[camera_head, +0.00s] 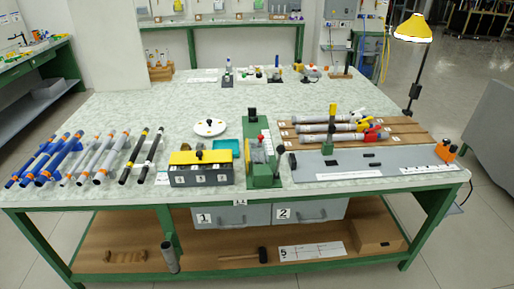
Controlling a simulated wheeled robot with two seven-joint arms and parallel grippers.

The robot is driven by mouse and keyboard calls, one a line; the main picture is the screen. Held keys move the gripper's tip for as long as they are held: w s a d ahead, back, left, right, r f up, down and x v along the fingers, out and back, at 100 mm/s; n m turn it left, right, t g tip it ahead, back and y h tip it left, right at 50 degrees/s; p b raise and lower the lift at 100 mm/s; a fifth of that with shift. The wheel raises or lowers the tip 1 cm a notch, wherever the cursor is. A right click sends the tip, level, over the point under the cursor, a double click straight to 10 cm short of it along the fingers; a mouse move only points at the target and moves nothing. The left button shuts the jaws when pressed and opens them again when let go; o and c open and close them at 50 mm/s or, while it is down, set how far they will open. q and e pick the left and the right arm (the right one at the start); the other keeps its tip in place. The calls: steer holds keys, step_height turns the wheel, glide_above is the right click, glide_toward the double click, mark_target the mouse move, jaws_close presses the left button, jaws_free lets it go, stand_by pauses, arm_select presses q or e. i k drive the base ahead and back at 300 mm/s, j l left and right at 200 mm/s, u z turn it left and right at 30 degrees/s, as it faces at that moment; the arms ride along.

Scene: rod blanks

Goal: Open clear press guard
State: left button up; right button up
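Neither of my grippers shows in the head view.
The speckled workbench (150,100) has a green frame. Blue, grey and black rods (92,158) lie at the left. A grey box with a yellow top (201,176) is left of the press; a grey plate (340,176) and clamped rods (325,128) are right.

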mark_target(260, 137)
steer(key=l+u, duration=0.1)
steer(key=u, duration=0.3)
steer(key=i+l+u, duration=0.15)
steer(key=l+u, duration=0.15)
steer(key=l, duration=0.15)
steer(key=l+u, duration=0.25)
steer(key=l, duration=0.2)
steer(key=i+l+u, duration=0.1)
steer(key=l, duration=1.1)
steer(key=i+l+u, duration=0.15)
steer(key=l, duration=1.05)
